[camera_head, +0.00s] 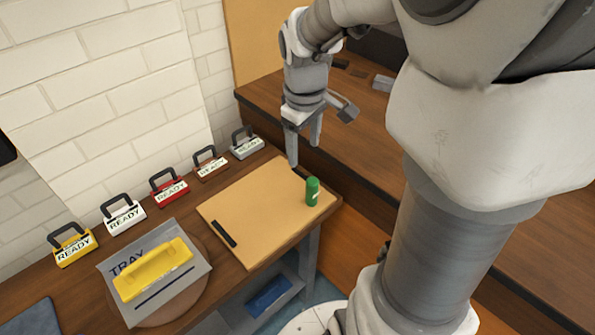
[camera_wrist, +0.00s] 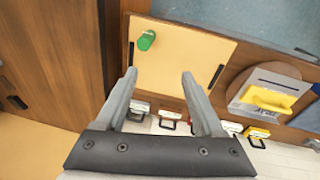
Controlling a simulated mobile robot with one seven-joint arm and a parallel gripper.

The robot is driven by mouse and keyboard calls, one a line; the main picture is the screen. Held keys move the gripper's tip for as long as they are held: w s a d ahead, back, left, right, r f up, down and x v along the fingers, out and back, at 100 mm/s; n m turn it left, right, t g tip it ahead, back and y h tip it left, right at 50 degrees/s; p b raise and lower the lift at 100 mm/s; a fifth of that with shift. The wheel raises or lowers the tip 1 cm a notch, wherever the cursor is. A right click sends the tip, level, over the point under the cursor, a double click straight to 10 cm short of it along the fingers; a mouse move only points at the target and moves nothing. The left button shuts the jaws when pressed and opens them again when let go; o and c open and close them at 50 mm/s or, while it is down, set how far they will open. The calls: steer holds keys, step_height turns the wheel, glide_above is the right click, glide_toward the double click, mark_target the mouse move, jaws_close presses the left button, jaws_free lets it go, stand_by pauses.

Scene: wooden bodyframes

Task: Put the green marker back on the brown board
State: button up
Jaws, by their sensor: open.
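In the wrist view the green marker (camera_wrist: 146,40) shows at the board's upper left, ahead of the fingers. My gripper (camera_head: 304,148) is above the far right part of the board, behind the marker in the head view, apart from it. In the wrist view my gripper (camera_wrist: 159,75) has its two fingers spread with nothing between them.
Several READY blocks with handles, such as a red one (camera_head: 170,190), line the wall. A grey tray sheet (camera_head: 185,292) with a yellow handled piece (camera_head: 152,269) lies left of the board. A lower brown bench (camera_head: 380,150) is at the right.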

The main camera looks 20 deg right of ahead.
steer(key=s+a+r+m+t, duration=0.2)
steer(key=s+a+r, duration=0.2)
steer(key=s, duration=0.3)
steer(key=s+a+r+m+t, duration=0.2)
steer(key=s+a+r+m, duration=0.1)
steer(key=s, duration=0.4)
steer(key=shift+s+a+r+y+p, duration=0.25)
steer(key=shift+a+r+y, duration=0.2)
steer(key=shift+r, duration=0.5)
